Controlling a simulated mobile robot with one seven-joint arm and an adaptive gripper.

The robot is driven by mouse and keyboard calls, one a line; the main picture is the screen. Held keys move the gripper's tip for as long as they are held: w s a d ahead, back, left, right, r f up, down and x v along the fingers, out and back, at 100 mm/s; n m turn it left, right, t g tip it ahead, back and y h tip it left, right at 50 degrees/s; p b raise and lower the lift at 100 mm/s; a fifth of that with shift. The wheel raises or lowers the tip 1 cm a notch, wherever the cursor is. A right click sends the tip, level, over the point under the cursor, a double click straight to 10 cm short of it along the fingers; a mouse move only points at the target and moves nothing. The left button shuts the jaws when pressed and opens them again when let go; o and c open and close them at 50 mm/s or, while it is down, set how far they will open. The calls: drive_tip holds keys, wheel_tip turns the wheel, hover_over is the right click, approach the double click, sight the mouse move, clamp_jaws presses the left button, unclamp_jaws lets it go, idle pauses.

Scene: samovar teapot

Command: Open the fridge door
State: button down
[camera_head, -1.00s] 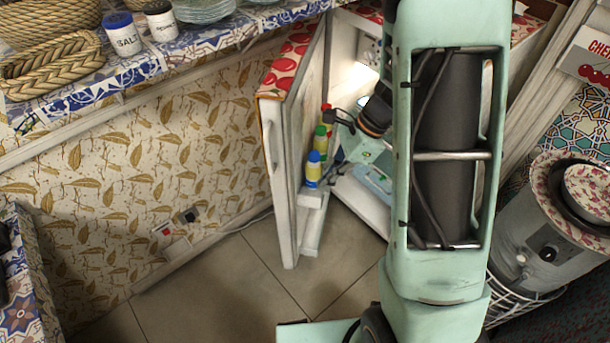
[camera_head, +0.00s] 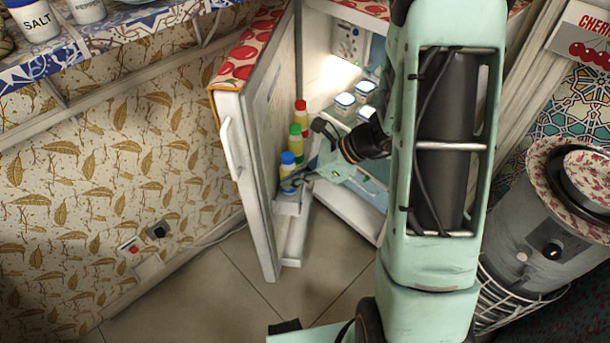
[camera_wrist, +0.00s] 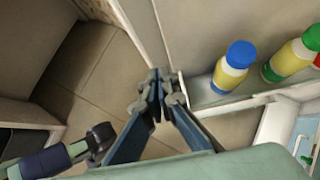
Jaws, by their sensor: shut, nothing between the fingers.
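The fridge door (camera_head: 258,190) stands wide open in the head view, its white handle (camera_head: 228,148) on the outer left face. The lit fridge interior (camera_head: 345,75) shows behind my arm. My gripper (camera_head: 288,182) is inside the opening, at the inner side of the door near the bottle shelf. In the wrist view my gripper (camera_wrist: 160,85) has its fingertips together and empty, beside the end of the door shelf (camera_wrist: 205,95). Whether the fingertips touch the door cannot be told.
Bottles with blue (camera_head: 288,165), green (camera_head: 296,140) and red (camera_head: 301,115) caps stand on the door shelf. Several containers (camera_head: 345,103) sit inside the fridge. A patterned wall (camera_head: 90,190) is left of the door, with tiled floor (camera_head: 240,290) between. A grey appliance (camera_head: 545,240) stands at the right.

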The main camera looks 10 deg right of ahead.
sight(260, 187)
drive_tip(key=shift+w+a+f, duration=0.2)
drive_tip(key=shift+w+a, duration=0.1)
drive_tip(key=shift+a, duration=0.55)
drive_tip(key=shift+w+a+f, duration=0.25)
drive_tip(key=shift+w+a, duration=0.05)
drive_tip(key=shift+a, duration=0.5)
drive_tip(key=shift+w+a+f, duration=0.2)
drive_tip(key=shift+w+a, duration=0.1)
drive_tip(key=shift+a, duration=0.55)
drive_tip(key=shift+a, duration=0.1)
